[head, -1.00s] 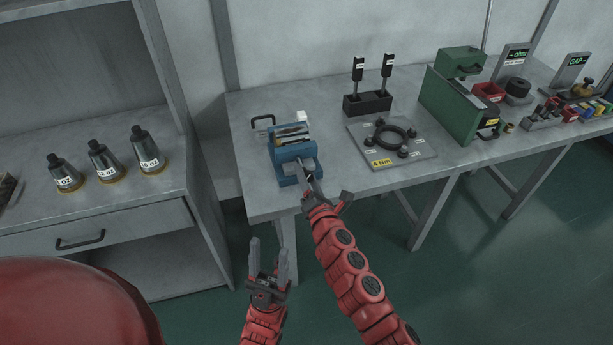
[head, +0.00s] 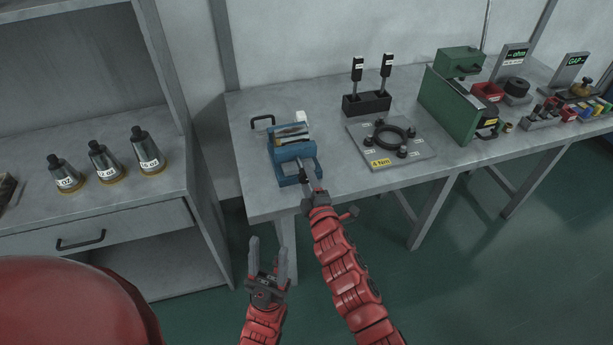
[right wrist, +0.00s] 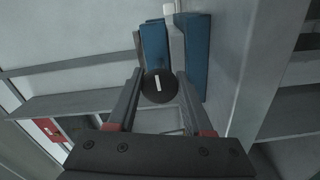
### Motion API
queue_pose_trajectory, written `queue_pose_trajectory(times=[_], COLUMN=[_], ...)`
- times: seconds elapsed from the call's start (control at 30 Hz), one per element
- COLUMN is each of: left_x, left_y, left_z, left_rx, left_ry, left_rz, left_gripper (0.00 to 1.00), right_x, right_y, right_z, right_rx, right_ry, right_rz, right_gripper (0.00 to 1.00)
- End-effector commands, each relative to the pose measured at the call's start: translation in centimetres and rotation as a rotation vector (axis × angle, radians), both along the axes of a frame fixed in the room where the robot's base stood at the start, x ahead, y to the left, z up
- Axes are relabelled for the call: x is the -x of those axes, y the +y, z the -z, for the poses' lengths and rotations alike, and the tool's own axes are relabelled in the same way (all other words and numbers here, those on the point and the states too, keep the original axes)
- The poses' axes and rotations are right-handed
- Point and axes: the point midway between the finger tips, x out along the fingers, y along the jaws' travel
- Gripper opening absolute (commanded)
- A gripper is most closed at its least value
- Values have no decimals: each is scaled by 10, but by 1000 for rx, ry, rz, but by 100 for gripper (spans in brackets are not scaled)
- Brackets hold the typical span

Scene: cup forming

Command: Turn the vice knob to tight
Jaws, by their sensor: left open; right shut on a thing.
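The blue vice (head: 292,155) stands near the left front corner of the workbench, with a light and dark piece between its jaws. Its round black knob (right wrist: 159,86) with a white mark shows in the right wrist view. My right gripper (head: 304,182) is at the front of the vice. In the right wrist view its two fingers (right wrist: 152,101) are on either side of the knob, shut on it. The white mark stands nearly upright in that picture. My left gripper (head: 268,256) is open and empty, in front of the bench and below its top.
A plate with a black ring (head: 425,153) lies right of the vice. A black block with two upright tools (head: 367,104) stands behind it. A green box (head: 447,106) is farther right. Several labelled metal bottles (head: 103,160) stand on the left cabinet.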

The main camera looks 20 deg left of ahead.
Motion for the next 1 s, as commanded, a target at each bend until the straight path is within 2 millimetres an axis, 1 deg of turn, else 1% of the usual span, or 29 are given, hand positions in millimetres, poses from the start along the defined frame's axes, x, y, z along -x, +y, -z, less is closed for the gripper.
queue_pose_trajectory(times=[0.57, 0.77, 1.0], left_x=[0, 0, 0], left_y=[0, 0, 0], left_z=[-5, -2, 9], left_rx=[0, 0, 0], left_ry=[0, 0, 0], left_rz=[0, 0, 0], left_gripper=[50, 50, 50], right_x=[0, 1, 1], right_y=[0, 1, 1], right_z=[3, 5, 7], right_rx=[-452, -609, -798], right_ry=[307, 414, 542], right_rz=[2, 1, 1], right_gripper=[0, 0, 0])
